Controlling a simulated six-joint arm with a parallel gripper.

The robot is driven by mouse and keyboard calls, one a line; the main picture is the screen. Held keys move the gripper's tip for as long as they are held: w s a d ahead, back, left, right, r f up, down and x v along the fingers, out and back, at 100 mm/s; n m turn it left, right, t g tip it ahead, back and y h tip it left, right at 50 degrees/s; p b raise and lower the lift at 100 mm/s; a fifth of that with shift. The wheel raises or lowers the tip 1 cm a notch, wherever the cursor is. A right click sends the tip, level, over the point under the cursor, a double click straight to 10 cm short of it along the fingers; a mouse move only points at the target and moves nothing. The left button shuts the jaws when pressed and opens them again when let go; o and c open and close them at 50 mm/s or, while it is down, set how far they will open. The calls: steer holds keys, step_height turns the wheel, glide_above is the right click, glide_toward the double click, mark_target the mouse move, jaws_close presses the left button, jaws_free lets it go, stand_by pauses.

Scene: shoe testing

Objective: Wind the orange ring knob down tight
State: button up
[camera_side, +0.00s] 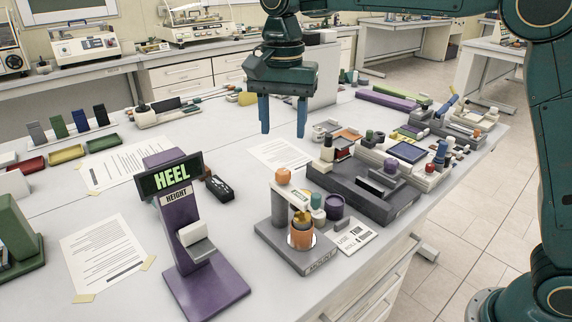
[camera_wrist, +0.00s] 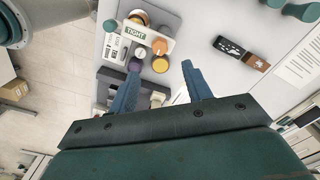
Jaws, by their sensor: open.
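The orange ring knob (camera_side: 301,240) appears to be the orange round part with a gold centre, low at the front of the grey mount stand (camera_side: 275,238). It shows near the top of the wrist view (camera_wrist: 139,17), partly covered by a white plate marked TIGHT (camera_wrist: 135,34). A smaller orange rounded cap (camera_side: 284,176) sits higher on the stand. My gripper (camera_side: 283,134) is open and empty, fingers pointing down, well above the table and apart from the stand. In the wrist view, the stand lies beyond the fingertips (camera_wrist: 160,75).
A purple HEEL stand (camera_side: 180,225) is left of the mount stand. A purple cup (camera_side: 334,206) and a dark grey fixture (camera_side: 360,190) are to its right. A small black object (camera_side: 218,188) lies behind left. Bare tabletop lies around the papers at left.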

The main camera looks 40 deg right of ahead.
steer(key=shift+r, duration=2.2)
steer(key=s+d+r+n+t, duration=0.1)
steer(key=s+d+n, duration=0.2)
steer(key=s+d, duration=0.3)
steer(key=s+d+r+n+t, duration=0.1)
steer(key=s+d+n+t, duration=0.15)
steer(key=s, duration=0.55)
steer(key=s+d+f+n+t, duration=0.1)
steer(key=s+d+f+n, duration=0.1)
steer(key=s+f, duration=0.2)
steer(key=s+d+f+n+t, duration=0.1)
steer(key=s+d+f+n, duration=0.2)
steer(key=s, duration=0.7)
step_height(320, 180, down, 2)
steer(key=shift+d+f, duration=0.2)
